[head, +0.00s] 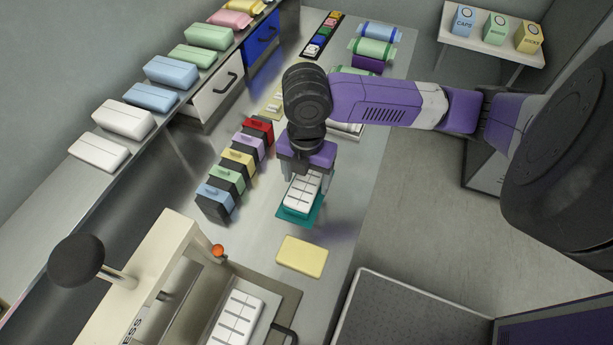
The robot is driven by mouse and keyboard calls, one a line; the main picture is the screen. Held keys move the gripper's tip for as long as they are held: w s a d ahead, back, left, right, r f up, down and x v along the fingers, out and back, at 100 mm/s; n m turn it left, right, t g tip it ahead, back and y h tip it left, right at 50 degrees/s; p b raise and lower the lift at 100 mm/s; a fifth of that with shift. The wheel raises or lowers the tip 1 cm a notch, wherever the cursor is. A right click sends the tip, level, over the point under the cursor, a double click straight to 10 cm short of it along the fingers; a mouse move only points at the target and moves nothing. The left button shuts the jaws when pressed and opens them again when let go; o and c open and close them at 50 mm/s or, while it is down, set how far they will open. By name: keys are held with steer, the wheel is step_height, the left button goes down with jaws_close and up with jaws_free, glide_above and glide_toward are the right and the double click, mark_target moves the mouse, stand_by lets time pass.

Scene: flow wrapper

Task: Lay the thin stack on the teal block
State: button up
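A thin white stack (301,196), marked into segments on top, is under my gripper (307,180) in the head view. The teal block (292,220) is directly below it, and its teal edge shows around the stack's near end and sides. My gripper points down with one finger on each long side of the stack. I cannot tell whether the fingers press on the stack or stand slightly apart. I also cannot tell whether the stack rests on the teal block or hangs just above it. The gripper hides the stack's far end.
A yellow block (302,257) lies just in front. A press (165,262) with another white segmented stack (238,318) is at the lower left. Several coloured holders (238,160) stand in a row to the left. Wrapped packs (377,47) lie at the back.

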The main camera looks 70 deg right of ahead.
steer(key=shift+o, duration=0.2)
steer(key=shift+r, duration=0.1)
step_height(320, 180, up, 8)
steer(key=shift+f, duration=0.15)
stand_by(0.3)
stand_by(0.5)
